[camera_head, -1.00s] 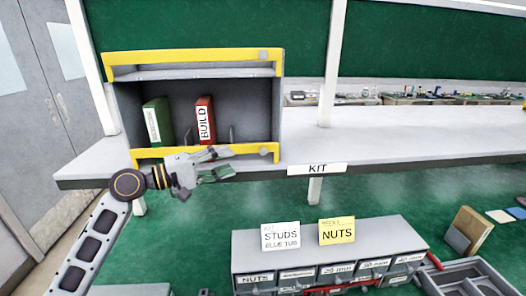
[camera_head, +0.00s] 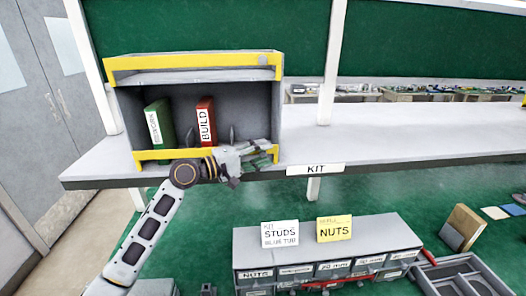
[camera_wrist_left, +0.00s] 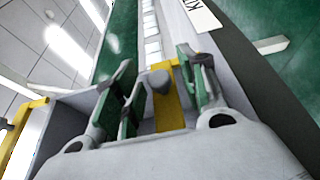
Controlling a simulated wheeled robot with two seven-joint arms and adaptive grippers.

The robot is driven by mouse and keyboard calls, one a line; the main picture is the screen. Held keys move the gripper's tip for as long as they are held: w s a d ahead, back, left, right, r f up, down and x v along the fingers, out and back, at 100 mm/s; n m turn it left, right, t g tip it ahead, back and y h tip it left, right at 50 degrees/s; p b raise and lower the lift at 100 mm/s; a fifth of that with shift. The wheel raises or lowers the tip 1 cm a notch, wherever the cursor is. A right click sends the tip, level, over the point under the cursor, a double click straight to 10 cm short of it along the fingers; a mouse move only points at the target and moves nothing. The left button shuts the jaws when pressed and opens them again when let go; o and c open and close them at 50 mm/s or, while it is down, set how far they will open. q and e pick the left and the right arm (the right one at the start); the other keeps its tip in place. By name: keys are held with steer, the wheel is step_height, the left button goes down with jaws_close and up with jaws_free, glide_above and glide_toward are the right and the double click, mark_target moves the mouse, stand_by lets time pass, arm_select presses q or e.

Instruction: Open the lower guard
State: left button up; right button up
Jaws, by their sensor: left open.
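The lower guard is a yellow bar (camera_head: 165,154) across the bottom front of the grey cabinet (camera_head: 120,118). My left gripper (camera_head: 262,156) is at the right end of this bar and covers that end in the head view. In the left wrist view the gripper (camera_wrist_left: 162,78) is open, with green-padded fingers on either side of the grey knob (camera_wrist_left: 159,84) on the yellow bar (camera_wrist_left: 166,112). I cannot tell whether the fingers touch the knob. My right gripper is not in view.
An upper yellow guard (camera_head: 190,61) with its own knob (camera_head: 263,60) crosses the cabinet's top. A green binder (camera_head: 160,122) and a red BUILD binder (camera_head: 206,121) stand inside. The bench top (camera_head: 400,143) is clear to the right, and a drawer unit (camera_head: 330,255) stands below.

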arm_select(q)
steer(key=shift+w+d, duration=0.2)
steer(key=shift+d, duration=0.05)
steer(key=c, duration=0.9)
jaws_close()
steer(key=shift+f, duration=0.1)
